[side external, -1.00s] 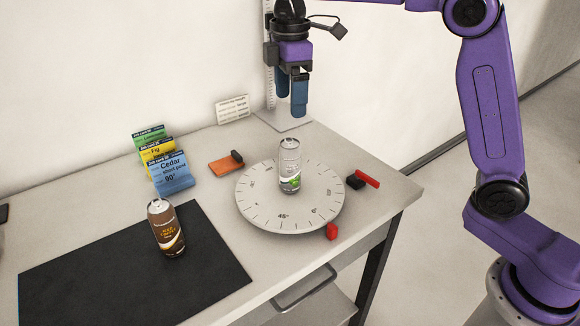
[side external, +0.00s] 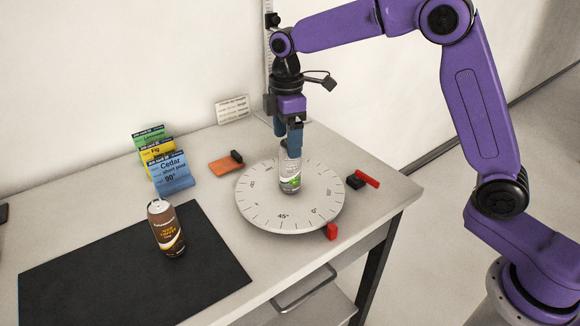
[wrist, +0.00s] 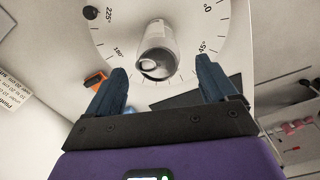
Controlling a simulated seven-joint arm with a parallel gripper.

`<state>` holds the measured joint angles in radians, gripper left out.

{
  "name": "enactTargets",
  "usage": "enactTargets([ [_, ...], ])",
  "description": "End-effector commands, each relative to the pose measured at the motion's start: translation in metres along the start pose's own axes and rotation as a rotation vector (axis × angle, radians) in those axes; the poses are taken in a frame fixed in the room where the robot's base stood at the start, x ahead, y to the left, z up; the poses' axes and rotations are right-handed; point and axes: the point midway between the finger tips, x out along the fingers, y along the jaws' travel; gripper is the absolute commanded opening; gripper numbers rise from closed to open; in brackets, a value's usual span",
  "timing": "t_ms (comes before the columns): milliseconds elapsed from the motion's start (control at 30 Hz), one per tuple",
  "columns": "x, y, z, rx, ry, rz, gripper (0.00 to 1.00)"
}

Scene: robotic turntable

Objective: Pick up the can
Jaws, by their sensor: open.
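A silver-white can (side external: 290,176) with a green mark stands upright on the round white turntable (side external: 262,212). My gripper (side external: 288,138) points down at the can's top, with its blue fingers partly in front of the can's upper part. In the wrist view the can (wrist: 157,50) shows between and beyond the two fingertips of my gripper (wrist: 163,75), which are open with clear gaps on both sides. A second can, brown (side external: 166,232), stands upright on the black mat (side external: 90,275) at the left.
Green, yellow and blue label cards (side external: 172,175) stand behind the brown can. An orange block (side external: 222,166) lies left of the turntable. Red and black pieces (side external: 366,178) sit at its right, and a red piece (side external: 332,231) at its front. A white sign (side external: 233,109) stands at the back.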

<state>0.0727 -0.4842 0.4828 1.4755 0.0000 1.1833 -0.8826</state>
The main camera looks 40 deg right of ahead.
Motion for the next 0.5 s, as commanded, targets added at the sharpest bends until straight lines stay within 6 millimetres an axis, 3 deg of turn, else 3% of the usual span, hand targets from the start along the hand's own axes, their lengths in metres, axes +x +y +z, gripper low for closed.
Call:
enactTargets([
  [267,0.019,0.000,0.004,0.001,-0.002,-0.002,0.86],
  [500,0.051,0.001,0.010,0.000,-0.002,-0.002,0.86],
])
